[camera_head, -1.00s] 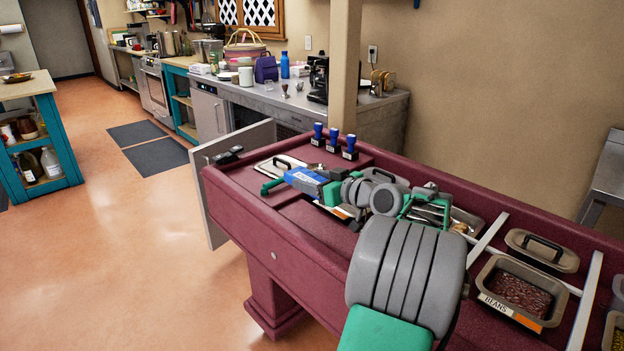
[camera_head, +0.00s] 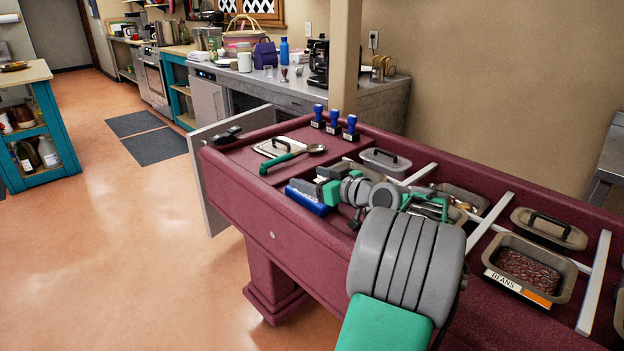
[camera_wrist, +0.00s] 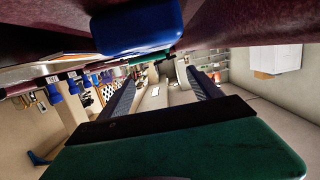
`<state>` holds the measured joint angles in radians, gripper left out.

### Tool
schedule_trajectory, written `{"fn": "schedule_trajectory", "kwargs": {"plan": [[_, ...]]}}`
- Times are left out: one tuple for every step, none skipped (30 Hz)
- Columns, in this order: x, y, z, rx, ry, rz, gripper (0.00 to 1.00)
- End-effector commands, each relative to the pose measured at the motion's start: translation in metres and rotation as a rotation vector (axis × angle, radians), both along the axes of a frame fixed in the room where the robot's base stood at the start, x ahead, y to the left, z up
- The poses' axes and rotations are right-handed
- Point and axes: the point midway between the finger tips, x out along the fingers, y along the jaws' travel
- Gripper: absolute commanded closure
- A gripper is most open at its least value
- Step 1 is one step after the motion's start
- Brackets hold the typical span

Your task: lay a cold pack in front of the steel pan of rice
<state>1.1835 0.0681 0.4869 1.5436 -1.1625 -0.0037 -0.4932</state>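The blue cold pack (camera_head: 308,199) lies on the front ledge of the maroon counter. It also shows large at the top of the wrist view (camera_wrist: 140,30). My gripper (camera_head: 318,187) is just above and behind the pack in the head view. In the wrist view my gripper's fingers (camera_wrist: 160,90) are apart with nothing between them, and the pack is outside them. A metal pan rim (camera_head: 352,165) shows behind my gripper. My gripper and wrist hide most of that pan, so I cannot see rice in it.
Another lid (camera_head: 385,160) lies behind my wrist. Blue-handled stamps (camera_head: 334,122) stand at the back edge. A pan of beans (camera_head: 522,270) is at the right. A counter door or panel (camera_head: 213,180) sticks out at the left.

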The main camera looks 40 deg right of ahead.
Motion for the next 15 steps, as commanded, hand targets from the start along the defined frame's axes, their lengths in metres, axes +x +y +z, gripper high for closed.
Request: {"fn": "schedule_trajectory", "kwargs": {"plan": [[0.0, 0.0, 0.0, 0.001, 0.001, 0.0, 0.21], [0.0, 0.0, -0.001, 0.001, 0.001, 0.0, 0.19], [0.0, 0.0, -0.001, 0.001, 0.001, 0.0, 0.16], [0.0, 0.0, -0.001, 0.001, 0.001, 0.0, 0.15], [0.0, 0.0, -0.001, 0.001, 0.001, 0.0, 0.15], [0.0, 0.0, -0.001, 0.001, 0.001, 0.0, 0.15], [0.0, 0.0, -0.001, 0.001, 0.001, 0.0, 0.15], [0.0, 0.0, -0.001, 0.001, 0.001, 0.0, 0.15], [0.0, 0.0, -0.002, 0.003, 0.003, -0.001, 0.15], [0.0, 0.0, -0.002, 0.003, 0.003, -0.001, 0.15], [-0.001, 0.0, -0.002, 0.003, 0.003, -0.001, 0.15], [-0.003, -0.001, -0.001, 0.003, 0.003, -0.002, 0.15], [-0.006, -0.001, -0.001, 0.003, 0.003, -0.003, 0.15], [-0.01, -0.002, 0.0, 0.003, 0.004, -0.004, 0.15], [-0.017, -0.002, 0.002, 0.002, 0.003, -0.004, 0.15]]}}
